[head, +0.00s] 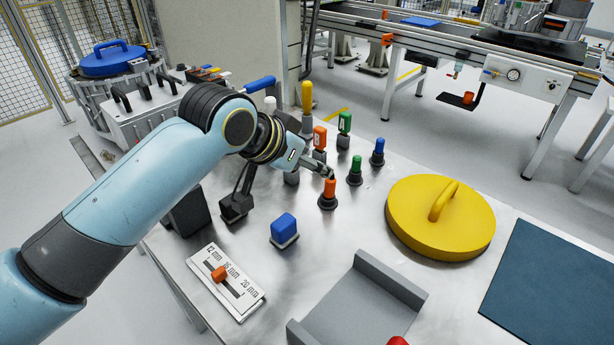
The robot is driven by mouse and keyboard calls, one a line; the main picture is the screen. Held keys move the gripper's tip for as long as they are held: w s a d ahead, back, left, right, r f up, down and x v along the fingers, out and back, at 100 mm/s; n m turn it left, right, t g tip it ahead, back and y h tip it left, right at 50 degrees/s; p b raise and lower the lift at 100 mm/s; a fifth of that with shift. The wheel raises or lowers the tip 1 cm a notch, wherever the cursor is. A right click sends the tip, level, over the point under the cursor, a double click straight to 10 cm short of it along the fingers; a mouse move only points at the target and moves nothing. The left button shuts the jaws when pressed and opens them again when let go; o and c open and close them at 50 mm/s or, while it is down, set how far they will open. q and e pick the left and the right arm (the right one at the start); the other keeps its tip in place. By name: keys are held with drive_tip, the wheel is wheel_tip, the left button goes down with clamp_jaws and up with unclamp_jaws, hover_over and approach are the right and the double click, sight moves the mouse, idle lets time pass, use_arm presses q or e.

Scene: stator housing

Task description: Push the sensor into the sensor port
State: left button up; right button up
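My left gripper (327,172) reaches in from the left, and its fingertips are at the top of an orange-topped piece with a dark base (328,194). The piece stands upright on the metal table (340,240). I cannot tell whether the fingers are closed on it or only touch it. Similar green (355,170) and blue (377,152) pieces stand to its right and behind. No part is clearly recognisable as the sensor or the sensor port. My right gripper is not in view.
Orange (320,138), green (344,123) and yellow (307,97) handled pieces stand behind. A yellow lid (422,236) lies right, beside a dark mat (555,290). A blue block (284,228), slider scale (241,294) and grey holder (350,315) are in front.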

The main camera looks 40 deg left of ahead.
sight(332, 178)
use_arm(q)
drive_tip(key=x, duration=1.1)
drive_tip(key=shift+s+a+f, duration=0.1)
drive_tip(key=shift+s+f, duration=0.1)
drive_tip(key=shift+f, duration=0.05)
clamp_jaws()
